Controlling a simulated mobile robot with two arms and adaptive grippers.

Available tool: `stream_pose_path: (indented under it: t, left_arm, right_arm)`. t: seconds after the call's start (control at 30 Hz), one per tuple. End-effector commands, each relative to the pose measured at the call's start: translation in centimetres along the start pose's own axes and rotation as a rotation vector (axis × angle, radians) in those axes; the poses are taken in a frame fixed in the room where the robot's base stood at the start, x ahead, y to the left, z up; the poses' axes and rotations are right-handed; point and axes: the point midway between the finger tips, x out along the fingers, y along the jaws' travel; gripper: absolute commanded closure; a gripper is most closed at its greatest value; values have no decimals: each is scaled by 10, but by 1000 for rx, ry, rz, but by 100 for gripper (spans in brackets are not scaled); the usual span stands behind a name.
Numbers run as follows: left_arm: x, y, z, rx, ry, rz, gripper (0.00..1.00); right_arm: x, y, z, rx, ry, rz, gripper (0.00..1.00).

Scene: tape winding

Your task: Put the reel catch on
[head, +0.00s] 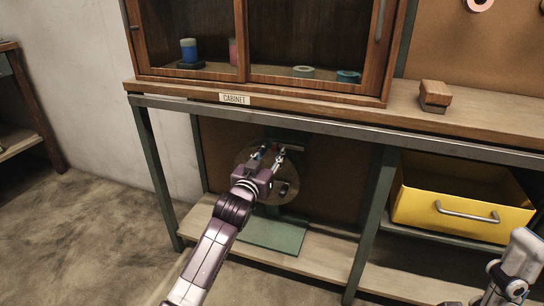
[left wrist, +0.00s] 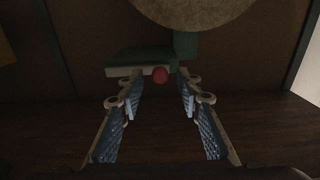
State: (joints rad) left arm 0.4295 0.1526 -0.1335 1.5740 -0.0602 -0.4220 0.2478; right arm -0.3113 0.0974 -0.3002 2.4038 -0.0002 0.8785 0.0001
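A round grey reel disc (head: 290,190) stands on a green stand (head: 272,234) on the shelf under the bench. My left gripper (head: 269,155) is in front of the disc's upper part and hides some of it. In the left wrist view my left gripper (left wrist: 157,102) is open and empty. A red round knob (left wrist: 160,75) shows between and beyond its fingertips, by a pale bar (left wrist: 123,71); I see no contact. The knob looks like the reel catch's, but I cannot tell whether the catch is on. My right gripper (head: 503,284) is at the lower right edge, its fingers unclear.
The cabinet (head: 241,86) on the bench holds several tape rolls. A wooden block (head: 434,95) lies on the bench top. A yellow drawer (head: 456,212) sits under the bench at right. A green bench leg (head: 372,215) stands right of the reel.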

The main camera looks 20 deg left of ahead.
Motion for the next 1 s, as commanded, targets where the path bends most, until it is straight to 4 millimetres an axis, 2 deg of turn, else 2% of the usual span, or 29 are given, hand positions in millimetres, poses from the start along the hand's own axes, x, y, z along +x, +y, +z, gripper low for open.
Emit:
stream_pose_path:
  t: [0.33,0.63,1.0]
  left_arm:
    - [4,0,0,-1,0,1,67]
    - [4,0,0,-1,0,1,99]
    - [4,0,0,-4,-1,1,100]
  right_arm:
    - [1,0,0,0,4,-3,60]
    - [1,0,0,0,4,-2,60]
    - [2,0,0,0,6,-2,60]
